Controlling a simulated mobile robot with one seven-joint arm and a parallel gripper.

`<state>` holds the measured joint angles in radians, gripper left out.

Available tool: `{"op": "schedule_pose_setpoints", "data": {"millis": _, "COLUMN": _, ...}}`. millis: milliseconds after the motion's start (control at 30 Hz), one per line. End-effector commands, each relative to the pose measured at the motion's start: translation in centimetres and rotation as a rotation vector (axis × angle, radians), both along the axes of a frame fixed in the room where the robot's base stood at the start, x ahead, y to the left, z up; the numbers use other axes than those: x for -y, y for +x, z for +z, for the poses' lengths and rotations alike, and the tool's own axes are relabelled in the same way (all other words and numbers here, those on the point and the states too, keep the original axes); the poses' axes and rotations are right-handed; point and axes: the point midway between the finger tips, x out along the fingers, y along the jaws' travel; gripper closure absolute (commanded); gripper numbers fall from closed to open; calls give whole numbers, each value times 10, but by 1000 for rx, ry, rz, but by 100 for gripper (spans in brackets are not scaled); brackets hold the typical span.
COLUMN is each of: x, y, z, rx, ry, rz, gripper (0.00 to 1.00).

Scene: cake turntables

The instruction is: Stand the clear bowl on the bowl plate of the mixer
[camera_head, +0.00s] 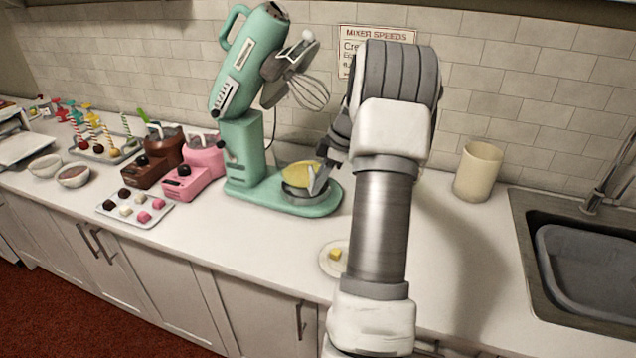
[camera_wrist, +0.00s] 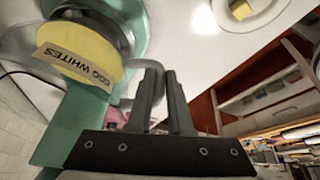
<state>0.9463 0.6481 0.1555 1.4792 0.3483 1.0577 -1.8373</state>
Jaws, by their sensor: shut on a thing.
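The clear bowl (camera_head: 298,172) with yellow contents is at the mixer's base, over the round bowl plate (camera_head: 294,191). I cannot tell whether it touches the plate. In the wrist view the bowl's yellow side (camera_wrist: 78,55) carries an "EGG WHITES" label. My gripper (camera_head: 320,178) is at the bowl's right side. In the wrist view my gripper (camera_wrist: 160,72) is shut, its fingers close together at the bowl's edge; the exact grip is partly hidden. The green mixer (camera_head: 243,130) has its head tilted up, with the whisk (camera_head: 308,90) above the bowl.
A small plate (camera_head: 327,263) with a yellow cube stands near the counter's front. Pink (camera_head: 195,172) and brown (camera_head: 150,165) machines stand left of the mixer. A cream canister (camera_head: 478,172) and sink (camera_head: 580,265) are at the right. Counter between the small plate and sink is partly hidden by my arm.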

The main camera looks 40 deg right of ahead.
Motion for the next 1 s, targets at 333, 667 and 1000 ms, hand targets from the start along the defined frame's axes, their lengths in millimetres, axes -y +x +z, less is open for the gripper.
{"op": "schedule_pose_setpoints", "data": {"millis": 333, "x": 0, "y": 1, "z": -2, "rx": 2, "ry": -2, "rz": 0, "gripper": 66}}
{"op": "schedule_pose_setpoints", "data": {"millis": 667, "x": 0, "y": -1, "z": -4, "rx": -2, "ry": 2, "rz": 0, "gripper": 47}}
{"op": "schedule_pose_setpoints", "data": {"millis": 1000, "x": 10, "y": -9, "z": 29, "rx": 3, "ry": -4, "rz": -2, "gripper": 47}}
